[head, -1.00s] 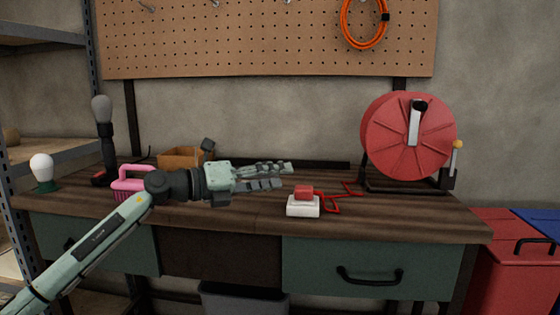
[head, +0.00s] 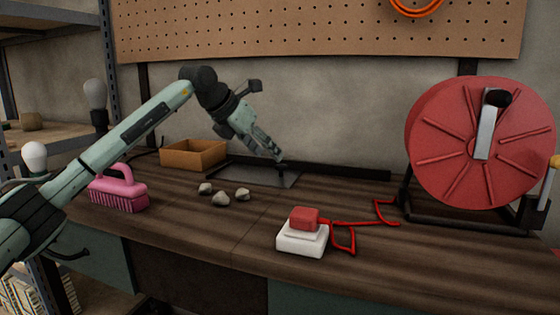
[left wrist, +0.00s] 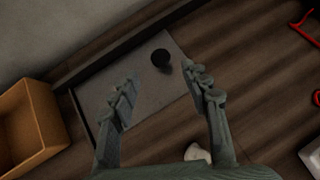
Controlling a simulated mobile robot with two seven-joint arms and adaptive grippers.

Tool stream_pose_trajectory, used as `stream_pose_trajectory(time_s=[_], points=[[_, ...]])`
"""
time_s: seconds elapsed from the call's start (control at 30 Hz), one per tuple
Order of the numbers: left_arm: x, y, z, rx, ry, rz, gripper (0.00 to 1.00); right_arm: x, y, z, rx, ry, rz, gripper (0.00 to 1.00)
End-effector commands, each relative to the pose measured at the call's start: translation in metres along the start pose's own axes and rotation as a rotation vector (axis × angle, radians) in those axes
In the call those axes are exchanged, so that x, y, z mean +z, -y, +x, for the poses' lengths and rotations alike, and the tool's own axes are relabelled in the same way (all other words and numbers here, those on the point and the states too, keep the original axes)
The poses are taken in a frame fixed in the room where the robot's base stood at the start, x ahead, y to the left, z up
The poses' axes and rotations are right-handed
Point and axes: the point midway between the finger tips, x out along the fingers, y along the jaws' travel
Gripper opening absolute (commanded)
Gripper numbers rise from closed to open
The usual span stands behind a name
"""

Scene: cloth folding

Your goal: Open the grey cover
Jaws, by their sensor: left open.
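The grey cover (head: 268,178) is a flat plate lying at the back of the workbench. It also shows in the left wrist view (left wrist: 150,100), with a round black knob (left wrist: 161,58) near its far right edge. My left gripper (head: 274,152) is above the cover, pointing down at a slant. In the left wrist view the gripper (left wrist: 160,82) has its fingers spread, with nothing between them, and the knob appears between and beyond the fingertips. In the head view the knob cannot be made out. My right gripper is not in view.
An open cardboard box (head: 193,155) stands left of the cover. Several grey stones (head: 221,198) lie in front. A pink brush (head: 118,192) is at left. A white block with a red plug (head: 303,218) is in front right, a red cable reel (head: 470,150) at right.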

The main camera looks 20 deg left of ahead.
Motion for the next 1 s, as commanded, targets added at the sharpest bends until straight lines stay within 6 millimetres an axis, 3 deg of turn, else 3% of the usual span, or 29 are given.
stream_pose_trajectory(time_s=[0.3, 0.67, 1.0], points=[[0.0, 0.001, 0.047, -0.003, 0.001, -0.001, 0.47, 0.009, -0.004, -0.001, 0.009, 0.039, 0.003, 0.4], [0.0, 0.001, 0.054, -0.003, 0.002, 0.0, 0.47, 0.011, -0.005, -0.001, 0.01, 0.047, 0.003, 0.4], [0.001, 0.001, 0.054, -0.003, 0.002, 0.0, 0.07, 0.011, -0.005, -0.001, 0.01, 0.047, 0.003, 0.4]])
